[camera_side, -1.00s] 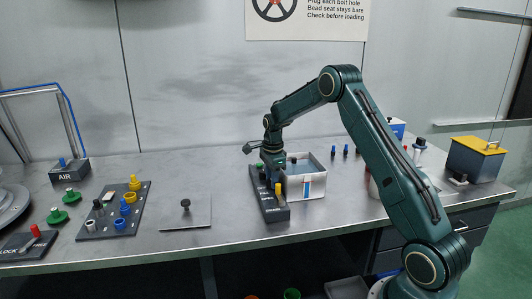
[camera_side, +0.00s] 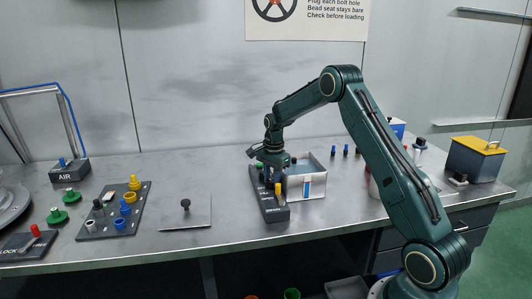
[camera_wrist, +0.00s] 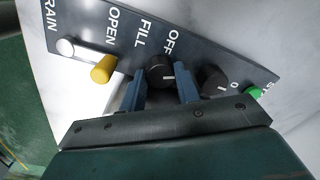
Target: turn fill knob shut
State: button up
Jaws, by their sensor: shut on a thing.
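The fill knob (camera_wrist: 156,66) is round and black with a short white mark, on a dark panel beside the word FILL in the wrist view. Its white mark points right in that picture, on the side toward the OFF label. My gripper (camera_wrist: 161,90) has its two blue fingers on either side of this knob, shut on it. In the side view my gripper (camera_side: 268,167) is down at the far part of the dark control panel (camera_side: 276,213), and the fill knob is hidden there.
A yellow knob (camera_wrist: 103,69) and a pale knob (camera_wrist: 65,47) are on one side of the fill knob. Another black knob (camera_wrist: 214,78) and a green button (camera_wrist: 255,92) are on the other. A white open tank (camera_side: 315,187) stands right beside the panel.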

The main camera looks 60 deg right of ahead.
jog(key=o, duration=1)
jog(key=shift+c, duration=0.2)
jog(key=shift+m, duration=0.4)
